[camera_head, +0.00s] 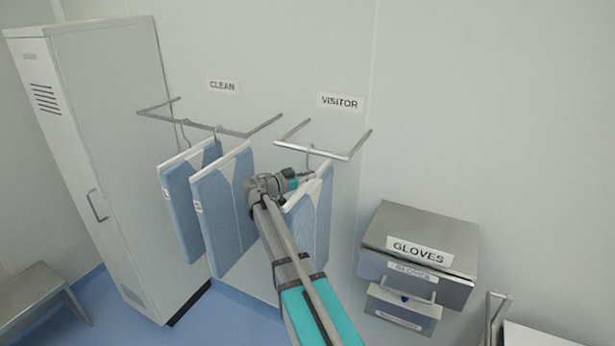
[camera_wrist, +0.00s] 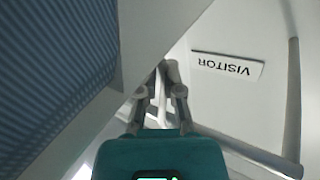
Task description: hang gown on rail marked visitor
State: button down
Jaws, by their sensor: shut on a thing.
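The gown (camera_head: 318,218), blue with a white shoulder piece, hangs below the rail marked VISITOR (camera_head: 330,154), partly hidden behind my arm. Its thin hook reaches up to the rail's front bar; I cannot tell if it rests on the bar. My gripper (camera_head: 306,176) is at the top of the gown, just under the rail. In the wrist view my gripper (camera_wrist: 160,95) is shut on a pale hanger part, with the rail (camera_wrist: 292,110) to the right. The VISITOR sign (camera_head: 340,102) is on the wall above and shows upside down in the wrist view (camera_wrist: 227,67).
Two blue gowns (camera_head: 228,210) hang from the rail marked CLEAN (camera_head: 205,125), close to the left of my arm; one also fills the upper left of the wrist view (camera_wrist: 45,70). A locker (camera_head: 110,170) stands left. A GLOVES dispenser (camera_head: 415,260) is on the right.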

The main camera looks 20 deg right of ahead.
jog(key=shift+f, duration=0.1)
dwell(0.3)
jog(key=c, duration=0.7)
grip_release()
jog(key=shift+a, duration=0.2)
jog(key=a, duration=0.7)
jog(key=s+a, duration=0.1)
jog(key=a, duration=0.3)
jog(key=shift+s+a, duration=0.1)
jog(key=shift+a, duration=0.2)
jog(key=shift+s, duration=0.1)
